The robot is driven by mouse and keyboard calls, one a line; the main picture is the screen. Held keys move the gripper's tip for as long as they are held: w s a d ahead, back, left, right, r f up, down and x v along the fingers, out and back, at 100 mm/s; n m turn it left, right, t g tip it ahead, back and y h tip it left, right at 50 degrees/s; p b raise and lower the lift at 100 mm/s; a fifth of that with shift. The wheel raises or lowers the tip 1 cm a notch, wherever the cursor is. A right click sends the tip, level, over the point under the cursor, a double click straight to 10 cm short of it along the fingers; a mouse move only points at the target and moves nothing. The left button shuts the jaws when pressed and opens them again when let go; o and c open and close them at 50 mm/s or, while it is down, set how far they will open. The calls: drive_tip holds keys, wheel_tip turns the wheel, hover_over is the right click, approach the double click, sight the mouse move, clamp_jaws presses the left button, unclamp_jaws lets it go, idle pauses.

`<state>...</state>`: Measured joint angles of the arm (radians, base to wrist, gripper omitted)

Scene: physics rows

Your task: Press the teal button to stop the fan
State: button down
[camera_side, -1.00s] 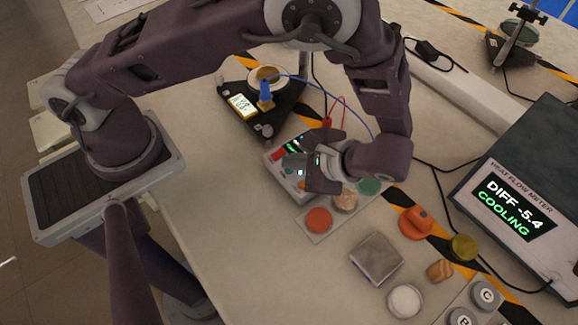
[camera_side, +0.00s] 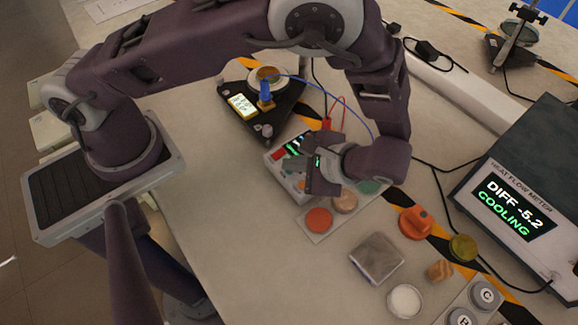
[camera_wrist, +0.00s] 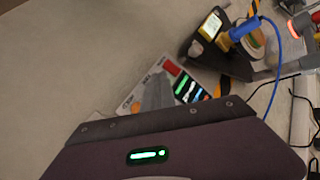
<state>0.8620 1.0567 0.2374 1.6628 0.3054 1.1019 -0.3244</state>
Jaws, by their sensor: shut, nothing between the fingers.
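A grey control box (camera_side: 274,167) lies on the table under my gripper. It has a red button (camera_wrist: 171,67) and a lit screen (camera_wrist: 187,91) with green, cyan and white marks. An orange button (camera_wrist: 127,103) shows at the box's near edge in the wrist view. I cannot make out a teal button on the box; the fingers cover part of its face. My gripper (camera_side: 293,165) is shut and empty, with its tips over the box. The grey fingers also show in the wrist view (camera_wrist: 156,84). I cannot tell whether the tips touch the box.
A tray with orange (camera_side: 319,220), tan (camera_side: 345,202) and green (camera_side: 369,187) discs sits beside the box. A black stand (camera_side: 291,101) with a blue-handled probe (camera_side: 265,92) is behind. The heat flow meter (camera_side: 515,205) reads DIFF -5.2 COOLING. Cables run behind my gripper.

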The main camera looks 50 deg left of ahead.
drive_tip(key=shift+r, duration=0.8)
drive_tip(key=shift+r, duration=2.55)
drive_tip(key=s+a+r+n+t+h, duration=0.1)
drive_tip(key=a+r+n+h, duration=0.2)
drive_tip(key=r, duration=0.5)
drive_tip(key=s+a+r+n+t+h, duration=0.1)
drive_tip(key=s+a+r+h, duration=0.1)
drive_tip(key=r+h, duration=0.35)
drive_tip(key=s+a+r+n+t, duration=0.2)
drive_tip(key=s+a+r+t, duration=0.2)
drive_tip(key=s+r, duration=0.3)
drive_tip(key=shift+s+r+n+t, duration=0.3)
drive_tip(key=shift+s+r+t, duration=0.15)
drive_tip(key=shift+t, duration=0.35)
